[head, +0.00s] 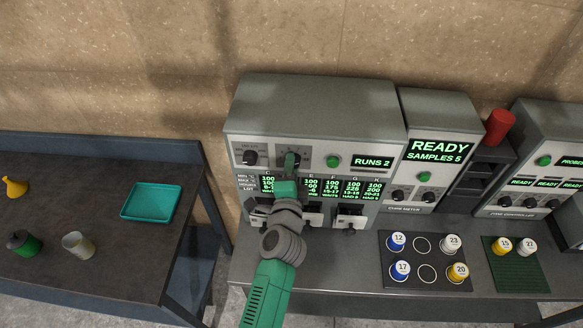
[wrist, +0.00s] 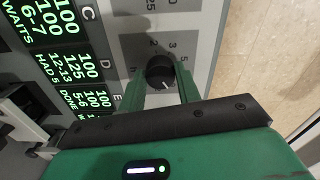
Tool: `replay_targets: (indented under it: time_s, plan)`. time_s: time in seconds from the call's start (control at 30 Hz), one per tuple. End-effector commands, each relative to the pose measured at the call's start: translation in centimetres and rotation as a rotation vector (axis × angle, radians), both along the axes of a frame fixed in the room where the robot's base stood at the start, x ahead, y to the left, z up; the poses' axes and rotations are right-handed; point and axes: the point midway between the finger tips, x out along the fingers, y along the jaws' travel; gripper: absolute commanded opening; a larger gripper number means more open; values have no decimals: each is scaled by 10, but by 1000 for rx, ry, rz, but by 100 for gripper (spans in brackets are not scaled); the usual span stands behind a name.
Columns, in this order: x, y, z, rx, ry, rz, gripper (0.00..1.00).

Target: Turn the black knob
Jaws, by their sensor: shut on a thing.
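The black knob (wrist: 160,70) sits on the grey panel of the left machine, with a numbered dial around it. In the wrist view the green fingers of my gripper (wrist: 161,82) stand on both sides of it, shut on it. A short white mark shows on the knob's face. In the head view my gripper (head: 291,162) is at the upper panel, and my arm hides part of the display below. A second black knob (head: 250,157) is to the left on the same panel, apart from my gripper.
A green button (head: 333,162) and the RUNS 2 display (head: 373,162) are right of my gripper. Lit columns of numbers and slots lie below. A black tray (head: 425,285) with numbered samples stands at right. A side table (head: 95,240) holds a teal tray (head: 152,202).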

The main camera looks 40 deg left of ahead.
Motion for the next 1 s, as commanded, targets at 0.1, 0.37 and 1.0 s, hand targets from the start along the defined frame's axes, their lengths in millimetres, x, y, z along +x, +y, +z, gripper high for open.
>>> replay_targets:
  time_s: [0.1, 0.37, 1.0]
  plan:
    - [0, 0, 1, 1, -2, -1, 10]
    - [0, 0, 1, -1, -2, 0, 55]
    - [-57, -46, 0, -1, -1, -1, 55]
